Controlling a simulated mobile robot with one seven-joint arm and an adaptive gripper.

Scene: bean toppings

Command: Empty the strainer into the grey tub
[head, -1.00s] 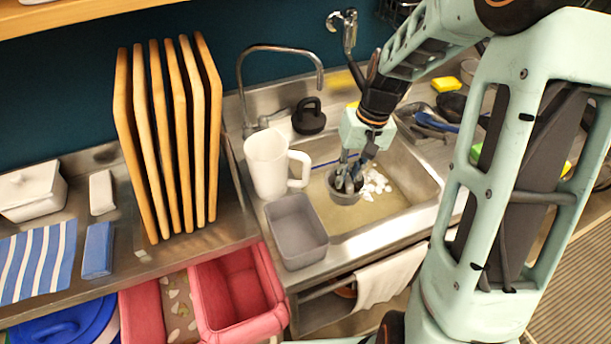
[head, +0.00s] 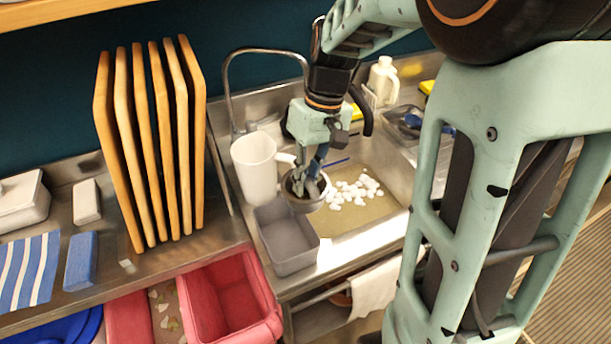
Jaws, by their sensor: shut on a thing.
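My gripper (head: 309,184) is shut on the strainer (head: 304,206), a small dark grey round cup. I hold it upright or nearly so, beside the back right rim of the grey tub (head: 289,262). The strainer appears raised over the sink's left edge; whether it touches the tub is unclear. My fingers cover the strainer's opening, so its contents are hidden. The grey tub is rectangular and stands at the sink's front left; the visible part of its inside looks empty. Several white beans (head: 352,191) lie in the sink (head: 376,213).
A white pitcher (head: 254,170) stands just left of the strainer, its handle close to my gripper. A tap (head: 262,52) arches behind. Wooden boards (head: 150,150) stand at the left. A red bin (head: 226,300) sits in front.

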